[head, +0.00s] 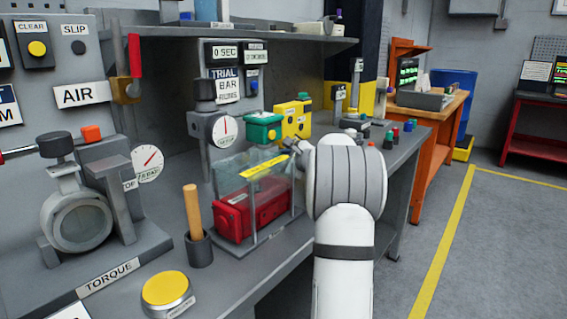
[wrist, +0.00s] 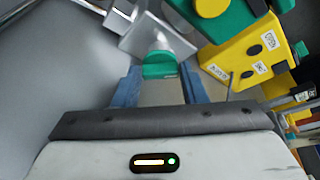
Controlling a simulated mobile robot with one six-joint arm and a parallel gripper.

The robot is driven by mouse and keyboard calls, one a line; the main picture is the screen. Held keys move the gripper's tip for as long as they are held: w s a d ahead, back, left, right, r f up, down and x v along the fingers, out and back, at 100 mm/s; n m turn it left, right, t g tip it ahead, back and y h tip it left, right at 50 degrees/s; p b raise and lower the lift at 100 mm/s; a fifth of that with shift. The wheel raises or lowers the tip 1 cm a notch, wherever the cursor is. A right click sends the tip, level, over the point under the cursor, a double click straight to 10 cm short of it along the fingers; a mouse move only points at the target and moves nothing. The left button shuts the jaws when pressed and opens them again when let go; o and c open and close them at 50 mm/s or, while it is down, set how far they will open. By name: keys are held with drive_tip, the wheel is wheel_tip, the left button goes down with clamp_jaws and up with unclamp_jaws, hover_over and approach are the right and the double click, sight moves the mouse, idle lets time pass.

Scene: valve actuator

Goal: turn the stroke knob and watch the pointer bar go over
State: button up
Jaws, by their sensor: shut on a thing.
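In the wrist view, a small green knob (wrist: 160,66) in front of a grey metal block (wrist: 155,35) sits between the blue fingers of my gripper (wrist: 162,80), which is shut on it. I take it to be the stroke knob. To its upper right is a yellow actuator box (wrist: 243,60) with white labels and a green part (wrist: 258,10). In the head view the yellow box (head: 293,124) stands on the bench beside a green unit (head: 262,130). My arm hides most of my gripper and the knob there. I cannot make out the pointer bar for sure.
A clear guard over a red box (head: 250,206) stands left of my arm. A wooden-handled tool in a dark cup (head: 199,250) and a yellow button (head: 166,289) are nearer. Small coloured knobs (head: 389,138) lie beyond my arm. A shelf (head: 230,34) overhangs the bench.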

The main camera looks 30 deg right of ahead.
drive_tip(key=o, duration=1)
drive_tip(key=shift+s, duration=0.1)
drive_tip(key=v, duration=0.7)
drive_tip(key=shift+s+r, duration=0.1)
drive_tip(key=shift+s, duration=0.25)
drive_tip(key=shift+c, duration=0.4)
